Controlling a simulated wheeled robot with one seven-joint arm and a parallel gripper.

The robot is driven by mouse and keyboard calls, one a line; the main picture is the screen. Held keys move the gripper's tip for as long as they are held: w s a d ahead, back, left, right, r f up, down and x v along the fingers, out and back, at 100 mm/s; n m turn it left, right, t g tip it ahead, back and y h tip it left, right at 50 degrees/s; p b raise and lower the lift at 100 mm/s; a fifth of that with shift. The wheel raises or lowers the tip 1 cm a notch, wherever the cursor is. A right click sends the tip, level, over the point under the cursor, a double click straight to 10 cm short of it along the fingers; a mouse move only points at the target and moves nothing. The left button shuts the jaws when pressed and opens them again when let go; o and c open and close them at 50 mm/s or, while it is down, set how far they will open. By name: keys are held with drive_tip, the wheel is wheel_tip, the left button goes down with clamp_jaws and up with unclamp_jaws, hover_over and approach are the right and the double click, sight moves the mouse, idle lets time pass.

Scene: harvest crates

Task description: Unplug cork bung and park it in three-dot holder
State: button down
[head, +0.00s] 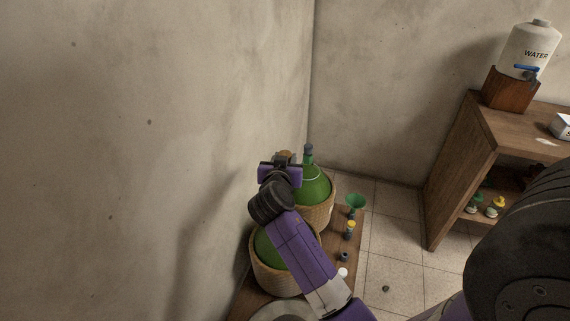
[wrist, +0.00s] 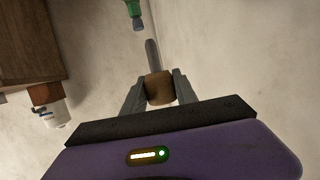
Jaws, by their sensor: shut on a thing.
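My gripper (wrist: 159,76) is shut on a brown cork bung (wrist: 159,91), one grey finger on each side of it in the wrist view. In the head view a brown bit of the bung (head: 286,154) shows just beyond my purple wrist, near the wall. A green bottle in a wicker basket (head: 318,216) with a dark stopper stands just right of my gripper. A second green bottle in a basket (head: 278,279) stands nearer, its top hidden behind my arm. I see no neck around the bung. I cannot make out a three-dot holder.
A grey rod (wrist: 152,53) shows beyond the bung. A green funnel (head: 356,201), a yellow-topped bottle (head: 349,229), a dark piece (head: 344,256) and a white ball (head: 342,272) line the bench's right side. A wooden shelf (head: 459,160) with a water jug (head: 530,48) stands right.

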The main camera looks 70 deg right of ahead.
drive_tip(key=shift+r, duration=0.25)
drive_tip(key=shift+r+p, duration=1.95)
drive_tip(key=shift+r, duration=0.6)
